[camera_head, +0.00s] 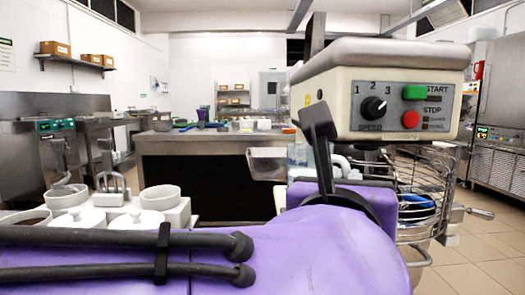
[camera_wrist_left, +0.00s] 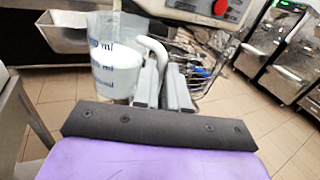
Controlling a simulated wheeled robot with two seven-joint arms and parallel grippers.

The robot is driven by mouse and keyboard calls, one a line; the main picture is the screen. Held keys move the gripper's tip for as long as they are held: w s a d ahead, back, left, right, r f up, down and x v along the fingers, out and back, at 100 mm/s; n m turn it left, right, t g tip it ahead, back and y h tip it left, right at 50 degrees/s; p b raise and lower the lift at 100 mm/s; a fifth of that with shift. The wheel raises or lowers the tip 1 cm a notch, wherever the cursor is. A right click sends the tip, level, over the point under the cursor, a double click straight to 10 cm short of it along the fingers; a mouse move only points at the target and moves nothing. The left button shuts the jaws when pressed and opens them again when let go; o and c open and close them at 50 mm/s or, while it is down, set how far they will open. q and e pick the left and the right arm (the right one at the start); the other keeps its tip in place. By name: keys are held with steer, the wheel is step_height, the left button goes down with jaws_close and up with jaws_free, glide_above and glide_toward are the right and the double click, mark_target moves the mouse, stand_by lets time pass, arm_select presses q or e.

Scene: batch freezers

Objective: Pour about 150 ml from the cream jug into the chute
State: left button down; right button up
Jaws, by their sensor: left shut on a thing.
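The cream jug (camera_wrist_left: 115,72) is a clear measuring jug with blue marks and white cream in it. It looks roughly upright in the left wrist view. My left gripper (camera_wrist_left: 162,88) is shut on its white handle (camera_wrist_left: 155,48). In the head view only a strip of the jug (camera_head: 300,156) shows behind my purple left arm, which hides most of the gripper. The metal chute (camera_head: 267,164) is just left of the jug; it also shows in the left wrist view (camera_wrist_left: 62,38). No stream of cream shows. My right gripper is not in view.
The mixer head (camera_head: 385,85) with its speed knob and start and stop buttons is above and right of the jug. A wire guard (camera_head: 425,185) is below it. White lidded pots (camera_head: 140,222) stand at the left. A dark-fronted counter (camera_head: 205,175) is behind.

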arm_select(q)
step_height(320, 180, up, 10)
steer(key=w+a+n+g+p, duration=0.2)
steer(key=n+p, duration=0.1)
steer(key=p, duration=1)
steer(key=w+a+r+n+g+p, duration=0.3)
steer(key=w+p, duration=0.4)
steer(key=p, duration=1.1)
steer(key=shift+a+r+n+g, duration=0.2)
steer(key=shift+r+n+g, duration=0.15)
steer(key=shift+n+g, duration=0.6)
steer(key=shift+w+g+p, duration=0.1)
steer(key=shift+g+p, duration=0.15)
steer(key=shift+p, duration=0.15)
steer(key=shift+w+a+r+n+g+h+p, duration=0.35)
steer(key=shift+w+r+g+p, duration=0.2)
steer(key=shift+p, duration=2)
